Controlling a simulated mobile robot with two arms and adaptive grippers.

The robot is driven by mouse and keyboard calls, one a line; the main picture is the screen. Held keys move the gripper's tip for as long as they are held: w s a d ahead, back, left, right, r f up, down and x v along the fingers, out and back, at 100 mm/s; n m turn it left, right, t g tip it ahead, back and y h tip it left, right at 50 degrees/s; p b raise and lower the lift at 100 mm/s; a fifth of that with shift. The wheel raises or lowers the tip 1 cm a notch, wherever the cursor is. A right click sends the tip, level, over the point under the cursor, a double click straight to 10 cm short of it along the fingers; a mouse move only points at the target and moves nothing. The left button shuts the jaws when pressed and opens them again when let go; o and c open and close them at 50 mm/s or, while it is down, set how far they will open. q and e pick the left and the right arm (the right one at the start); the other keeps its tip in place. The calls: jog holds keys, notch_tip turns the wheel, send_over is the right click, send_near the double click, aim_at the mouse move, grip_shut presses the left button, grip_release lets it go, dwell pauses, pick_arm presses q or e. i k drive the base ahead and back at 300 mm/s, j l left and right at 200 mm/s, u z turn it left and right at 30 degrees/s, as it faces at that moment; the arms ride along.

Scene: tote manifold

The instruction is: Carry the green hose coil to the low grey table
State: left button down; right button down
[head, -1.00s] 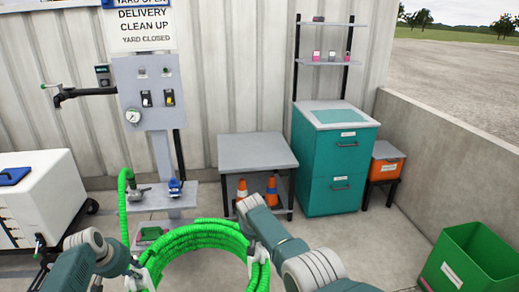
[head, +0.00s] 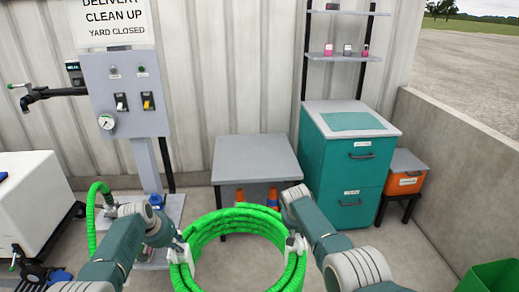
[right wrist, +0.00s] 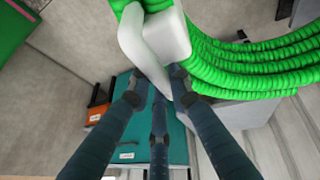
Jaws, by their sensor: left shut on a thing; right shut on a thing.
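The green hose coil (head: 240,212) hangs level between my two grippers, low in the head view. My left gripper (head: 181,251) is shut on its left side and my right gripper (head: 293,246) on its right side, at white holders. In the right wrist view, a white holder (right wrist: 165,35) and the coil's green loops (right wrist: 245,72) are close to the dark fingers (right wrist: 160,82). The low grey table (head: 255,158) stands against the wall beyond the coil. Its top looks bare. The coil hides part of its lower front.
A teal cabinet (head: 350,165) stands right of the table, with an orange bin (head: 405,183) beside it. Orange cones (head: 272,196) are under the table. A control panel (head: 128,97) stands left. A green hose length (head: 92,215) arches below it. A white cart (head: 30,195) is far left.

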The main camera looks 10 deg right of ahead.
aim_at(254, 154)
jog(key=i+l, duration=0.85)
jog(key=i, duration=2.15)
